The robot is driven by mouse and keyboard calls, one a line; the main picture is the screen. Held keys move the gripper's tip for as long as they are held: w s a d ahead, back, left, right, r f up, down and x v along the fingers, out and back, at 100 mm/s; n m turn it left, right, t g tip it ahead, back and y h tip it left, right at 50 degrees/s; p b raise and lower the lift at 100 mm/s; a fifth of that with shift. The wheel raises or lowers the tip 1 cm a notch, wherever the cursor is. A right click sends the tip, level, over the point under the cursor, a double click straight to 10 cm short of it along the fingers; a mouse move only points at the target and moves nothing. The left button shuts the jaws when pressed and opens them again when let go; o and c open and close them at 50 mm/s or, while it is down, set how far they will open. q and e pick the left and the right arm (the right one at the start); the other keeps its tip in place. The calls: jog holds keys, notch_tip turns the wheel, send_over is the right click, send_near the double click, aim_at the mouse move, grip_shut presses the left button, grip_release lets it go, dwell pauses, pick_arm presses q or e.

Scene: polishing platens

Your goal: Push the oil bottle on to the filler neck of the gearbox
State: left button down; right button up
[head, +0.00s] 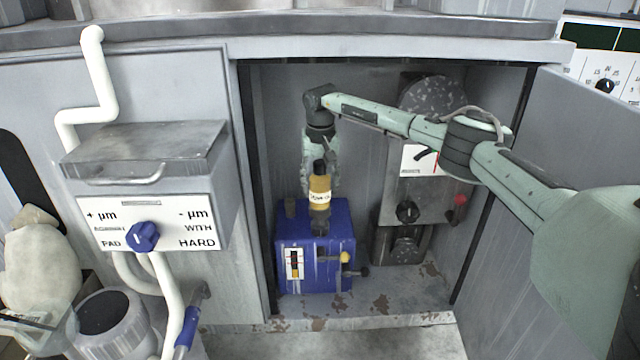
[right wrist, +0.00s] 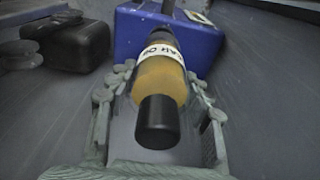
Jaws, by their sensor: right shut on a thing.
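The oil bottle (head: 319,184), amber with a white label and a black upper end, stands roughly upright above the blue gearbox (head: 338,262). A dark filler neck (head: 320,228) shows directly under the bottle on the gearbox; I cannot tell whether they touch. My right gripper (head: 320,180) reaches in from above and behind and is shut on the bottle. In the right wrist view, its fingers (right wrist: 163,88) lie on either side of the bottle (right wrist: 160,78), black end towards the camera. The gearbox (right wrist: 205,42) is beyond it. My left gripper is not in view.
The gearbox stands inside an open cabinet recess with rust-spotted floor (head: 390,305). A grey machine unit (head: 383,205) with a dark knob and red-tipped lever is to its right. A panel box with a blue knob (head: 143,236) and white pipes is outside, left.

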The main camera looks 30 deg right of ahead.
aim_at(320, 164)
jog(key=shift+f+b, duration=0.75)
jog(key=shift+f, duration=1)
jog(key=o, duration=1.6)
jog(key=shift+c, duration=0.2)
jog(key=r, duration=0.4)
jog(key=s+r, duration=0.1)
jog(key=r, duration=0.7)
jog(key=shift+s+a, duration=0.15)
jog(key=shift+a, duration=0.25)
